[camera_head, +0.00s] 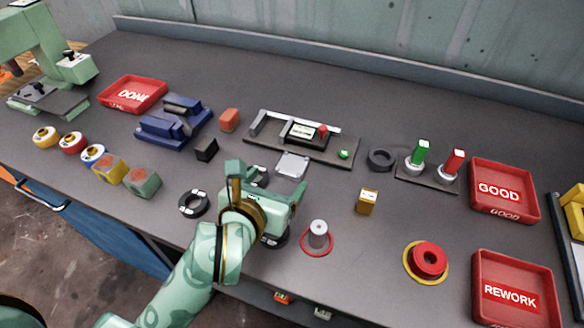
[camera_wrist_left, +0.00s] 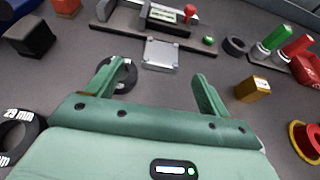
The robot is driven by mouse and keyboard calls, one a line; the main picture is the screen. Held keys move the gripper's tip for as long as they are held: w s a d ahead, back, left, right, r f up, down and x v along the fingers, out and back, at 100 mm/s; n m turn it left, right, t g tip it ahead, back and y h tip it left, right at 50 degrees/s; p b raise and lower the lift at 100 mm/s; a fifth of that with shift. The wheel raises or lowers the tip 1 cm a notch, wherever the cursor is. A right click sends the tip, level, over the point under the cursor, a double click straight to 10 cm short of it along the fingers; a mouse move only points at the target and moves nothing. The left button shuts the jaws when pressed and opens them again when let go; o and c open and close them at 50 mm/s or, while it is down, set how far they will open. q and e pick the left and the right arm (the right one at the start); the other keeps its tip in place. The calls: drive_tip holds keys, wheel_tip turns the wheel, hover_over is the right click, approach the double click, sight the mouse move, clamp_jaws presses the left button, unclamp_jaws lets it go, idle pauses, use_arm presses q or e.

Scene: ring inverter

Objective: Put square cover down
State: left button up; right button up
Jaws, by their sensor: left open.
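The square cover (camera_head: 292,166) is a light grey square plate. It lies at the front edge of the dark fixture base (camera_head: 322,147); I cannot tell whether it rests partly on the base. In the left wrist view the cover (camera_wrist_left: 160,53) shows whole, just beyond the fingertips and between their lines. My left gripper (camera_head: 268,182) is open and empty, on the near side of the cover and apart from it. In the left wrist view its two fingers (camera_wrist_left: 158,75) stand wide apart. My right gripper is in neither view.
Black rings lie around my left gripper, one to its left (camera_head: 193,203). A grey spool in a red ring (camera_head: 317,236) and a yellow block (camera_head: 367,201) stand to the right. Red GOOD (camera_head: 505,213) and REWORK (camera_head: 511,272) trays are at far right.

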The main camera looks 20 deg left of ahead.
sight(295, 158)
use_arm(q)
drive_tip(key=x, duration=0.4)
drive_tip(key=shift+w+d+b, duration=0.1)
drive_tip(key=shift+w+b, duration=0.05)
drive_tip(key=shift+b, duration=0.25)
drive_tip(key=b+x, duration=0.1)
drive_tip(key=x, duration=0.4)
drive_tip(key=shift+d+r+b, duration=0.1)
drive_tip(key=shift+r+b, duration=0.1)
drive_tip(key=shift+b, duration=0.15)
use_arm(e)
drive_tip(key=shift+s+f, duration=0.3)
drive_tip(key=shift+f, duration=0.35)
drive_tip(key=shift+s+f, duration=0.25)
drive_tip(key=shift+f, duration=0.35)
use_arm(q)
drive_tip(key=shift+r, duration=0.1)
drive_tip(key=c, duration=1.3)
drive_tip(key=shift+o, duration=0.2)
drive_tip(key=shift+r, duration=0.1)
